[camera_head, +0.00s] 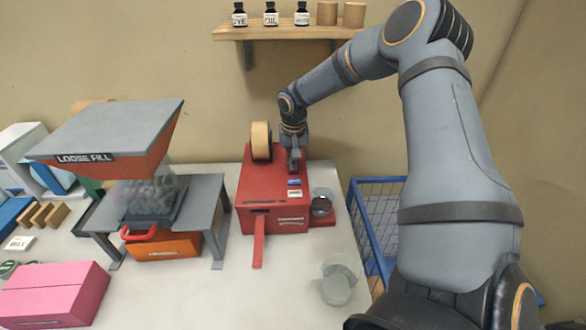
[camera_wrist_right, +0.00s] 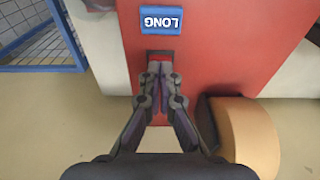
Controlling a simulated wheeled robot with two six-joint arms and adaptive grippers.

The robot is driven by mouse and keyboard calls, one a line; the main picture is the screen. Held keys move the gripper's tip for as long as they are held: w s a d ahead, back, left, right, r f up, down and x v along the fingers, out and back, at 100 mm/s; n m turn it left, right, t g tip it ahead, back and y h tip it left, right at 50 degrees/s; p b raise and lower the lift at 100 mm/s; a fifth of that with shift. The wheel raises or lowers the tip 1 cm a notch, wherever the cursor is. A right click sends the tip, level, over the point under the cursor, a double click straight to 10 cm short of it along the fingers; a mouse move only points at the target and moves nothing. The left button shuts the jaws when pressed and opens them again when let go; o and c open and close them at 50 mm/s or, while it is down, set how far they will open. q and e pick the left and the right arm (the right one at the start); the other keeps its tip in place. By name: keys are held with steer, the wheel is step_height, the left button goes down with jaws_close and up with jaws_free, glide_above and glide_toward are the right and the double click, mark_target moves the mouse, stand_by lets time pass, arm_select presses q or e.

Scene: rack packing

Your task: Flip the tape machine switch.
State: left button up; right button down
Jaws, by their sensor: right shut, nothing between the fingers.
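The red tape machine (camera_head: 262,188) stands on the table, with a tan tape roll (camera_head: 261,141) at its back left. My right gripper (camera_head: 294,168) points down over the back right of its top. In the right wrist view the gripper (camera_wrist_right: 160,70) is shut and empty, its fingertips at a small red switch in a dark frame (camera_wrist_right: 161,54). The fingers hide part of the switch, and I cannot tell whether they touch it. A blue LONG label (camera_wrist_right: 161,20) is beside the switch. My left gripper is not in view.
A loose-fill hopper (camera_head: 110,130) on a grey stand is left of the machine. A red strip (camera_head: 258,246) hangs from the machine's front. Glass cups (camera_head: 337,284) stand front right. A blue wire crate (camera_head: 378,215) is at right. A wall shelf (camera_head: 285,32) holds bottles.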

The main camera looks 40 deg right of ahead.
steer(key=shift+f+b, duration=0.35)
steer(key=shift+r+p, duration=2.25)
steer(key=shift+r, duration=1.3)
